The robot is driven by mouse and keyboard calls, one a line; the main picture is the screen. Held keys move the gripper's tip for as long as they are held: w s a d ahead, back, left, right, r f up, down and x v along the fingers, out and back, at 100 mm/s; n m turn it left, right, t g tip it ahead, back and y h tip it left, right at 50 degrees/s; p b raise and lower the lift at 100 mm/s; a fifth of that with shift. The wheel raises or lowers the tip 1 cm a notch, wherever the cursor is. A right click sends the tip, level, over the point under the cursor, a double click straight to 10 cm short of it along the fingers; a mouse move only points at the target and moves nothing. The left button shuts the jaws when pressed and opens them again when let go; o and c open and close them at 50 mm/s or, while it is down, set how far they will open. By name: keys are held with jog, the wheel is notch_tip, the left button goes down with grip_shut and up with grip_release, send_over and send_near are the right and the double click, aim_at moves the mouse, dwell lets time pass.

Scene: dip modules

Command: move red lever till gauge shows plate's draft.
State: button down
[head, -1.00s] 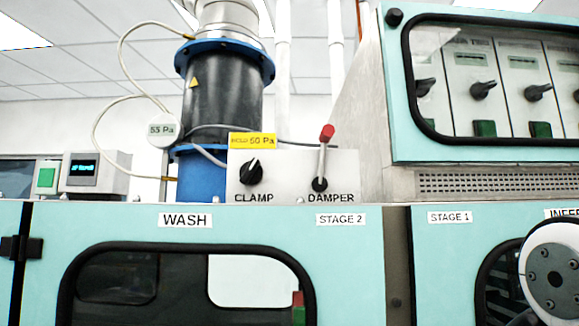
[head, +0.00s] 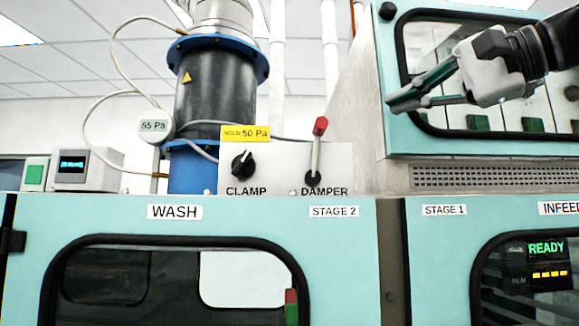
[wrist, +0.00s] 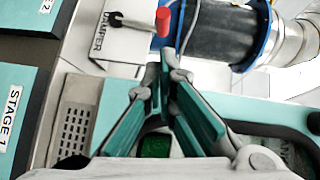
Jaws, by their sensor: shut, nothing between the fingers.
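The red-tipped damper lever (head: 317,148) stands nearly upright on the grey panel, leaning slightly right. Its red knob (wrist: 162,22) shows in the wrist view just beyond my fingertips. The round gauge (head: 154,126) on the hose reads about 55 Pa. The yellow plate (head: 245,133) above the panel reads HOLD 50 Pa. My gripper (head: 402,102) is at the upper right in the head view, to the right of the lever and a little higher in the picture, apart from it. In the wrist view its fingers (wrist: 172,66) come together at the tips with nothing between them.
The black clamp knob (head: 242,164) sits left of the lever on the same panel. A black duct (head: 215,95) with blue flanges rises behind. A teal cabinet with a window (head: 405,125) stands right, behind my gripper. The space between gripper and lever looks clear.

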send_near(317, 150)
jog(key=w+r, duration=0.1)
jog(key=w+a+r, duration=0.1)
jog(key=w+r, duration=0.1)
jog(key=w, duration=0.1)
jog(key=shift+w+a, duration=0.15)
jog(key=shift+a, duration=0.1)
jog(key=shift+a+p, duration=0.1)
jog(key=shift+p, duration=0.2)
jog(key=shift+a+p, duration=0.4)
jog(key=shift+a, duration=0.15)
